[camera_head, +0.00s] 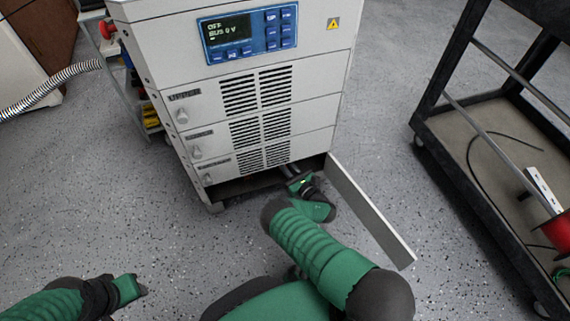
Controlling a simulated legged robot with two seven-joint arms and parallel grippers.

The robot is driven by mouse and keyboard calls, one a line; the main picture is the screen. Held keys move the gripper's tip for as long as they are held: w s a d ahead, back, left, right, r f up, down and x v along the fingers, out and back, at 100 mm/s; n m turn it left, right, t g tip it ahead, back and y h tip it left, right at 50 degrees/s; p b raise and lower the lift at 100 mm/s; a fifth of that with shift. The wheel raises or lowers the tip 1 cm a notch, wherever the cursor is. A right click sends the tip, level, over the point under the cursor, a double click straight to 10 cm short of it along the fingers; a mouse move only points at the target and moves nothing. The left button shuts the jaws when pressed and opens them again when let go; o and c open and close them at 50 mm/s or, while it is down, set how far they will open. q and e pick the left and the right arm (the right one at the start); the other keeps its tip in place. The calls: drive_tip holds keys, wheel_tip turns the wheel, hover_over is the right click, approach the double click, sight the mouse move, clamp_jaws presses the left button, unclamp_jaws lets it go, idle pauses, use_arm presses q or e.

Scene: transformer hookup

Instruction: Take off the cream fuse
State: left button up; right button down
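I cannot make out a cream fuse in the head view. The grey cabinet (160,60) stands ahead, and its lowest compartment (235,187) is open and dark inside. My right gripper (297,180) is at the right part of that opening, beside dark cylindrical shapes. Its fingertips are too small and shaded to tell whether they are open or hold anything. My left gripper (140,290) is low at the left, above the floor and away from the cabinet. Its finger opening cannot be made out.
The compartment's door (370,213) stands swung out to the right of my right forearm. A black cart (480,190) with a red spool (558,231) is at the right. A corrugated hose (50,90) and a small shelf (140,100) are at the left. The floor at left is clear.

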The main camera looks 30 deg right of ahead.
drive_tip(key=shift+s, duration=0.25)
